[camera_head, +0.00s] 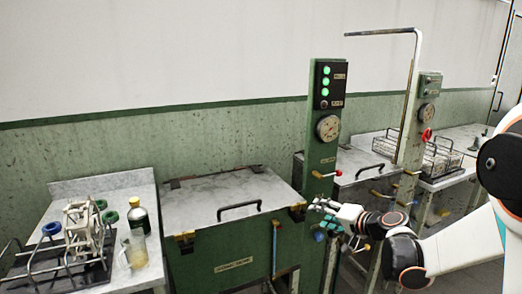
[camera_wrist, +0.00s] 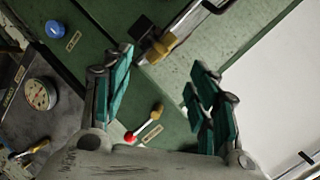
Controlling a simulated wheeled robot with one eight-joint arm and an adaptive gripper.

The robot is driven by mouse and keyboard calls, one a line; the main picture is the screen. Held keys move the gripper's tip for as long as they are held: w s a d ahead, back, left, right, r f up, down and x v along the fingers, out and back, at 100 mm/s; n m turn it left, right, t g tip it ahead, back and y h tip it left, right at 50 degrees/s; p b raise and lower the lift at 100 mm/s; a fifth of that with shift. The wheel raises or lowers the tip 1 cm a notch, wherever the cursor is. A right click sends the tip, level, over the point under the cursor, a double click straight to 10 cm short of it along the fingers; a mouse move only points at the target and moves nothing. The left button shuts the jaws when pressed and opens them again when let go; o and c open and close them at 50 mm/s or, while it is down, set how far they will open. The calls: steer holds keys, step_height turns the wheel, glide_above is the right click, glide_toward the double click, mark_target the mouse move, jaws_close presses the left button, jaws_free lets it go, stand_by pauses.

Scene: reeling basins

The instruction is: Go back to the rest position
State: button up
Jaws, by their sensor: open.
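My gripper (camera_head: 318,217) is in front of the green control post (camera_head: 320,150), just right of the closed green basin's front corner in the head view. In the wrist view my gripper (camera_wrist: 160,62) has its two teal-padded fingers spread wide apart, with nothing held between them. A lever with a red knob (camera_wrist: 130,137) shows beyond the fingers, and this kind of red-knobbed lever (camera_head: 317,174) sits on the post just above my gripper in the head view. I cannot tell whether the gripper touches anything.
The closed basin lid (camera_head: 190,202) has a black handle (camera_head: 239,211). The left bench (camera_head: 130,187) holds a wire rack (camera_head: 70,262), a yellow-capped bottle (camera_head: 138,218) and a glass beaker (camera_head: 134,252). A second post (camera_head: 424,110) and wire baskets (camera_head: 440,160) stand at right.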

steer(key=s+r+n+g+h, duration=0.1)
steer(key=s+n+g+h, duration=0.1)
steer(key=s, duration=1.5)
steer(key=s+r+n+g+h, duration=0.1)
steer(key=s+h, duration=0.4)
steer(key=s, duration=1.3)
steer(key=n+g, duration=0.1)
steer(key=n, duration=0.1)
steer(key=shift+s+a+r+n+g+h, duration=0.25)
steer(key=shift+s+n+g+h, duration=0.05)
steer(key=shift+n, duration=0.1)
